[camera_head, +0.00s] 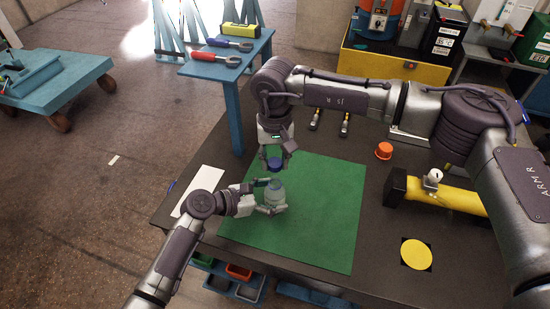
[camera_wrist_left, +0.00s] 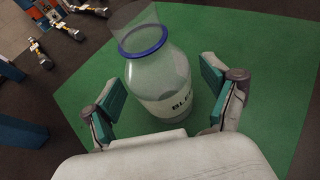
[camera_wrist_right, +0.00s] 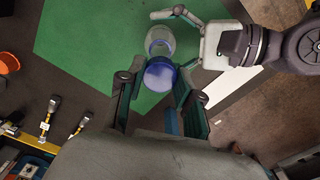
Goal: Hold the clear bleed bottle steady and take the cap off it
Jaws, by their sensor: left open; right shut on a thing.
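The clear bleed bottle (camera_head: 274,194) stands upright on the green mat (camera_head: 318,215); its label and a blue neck ring show in the left wrist view (camera_wrist_left: 165,80). My left gripper (camera_head: 267,197) is open, its fingers on either side of the bottle body with gaps showing. My right gripper (camera_head: 275,151) points down and is shut on the blue cap (camera_head: 275,163), directly above the bottle. The cap hides part of the bottle in the right wrist view (camera_wrist_right: 160,76). The left wrist view shows no cap on the visible clear neck above the ring.
An orange cap-like piece (camera_head: 384,150) and a yellow cylinder (camera_head: 450,196) with a black end are on the dark table, right of the mat. A yellow disc (camera_head: 416,255) lies nearer. A white sheet (camera_head: 198,190) is at the left. The mat's right part is clear.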

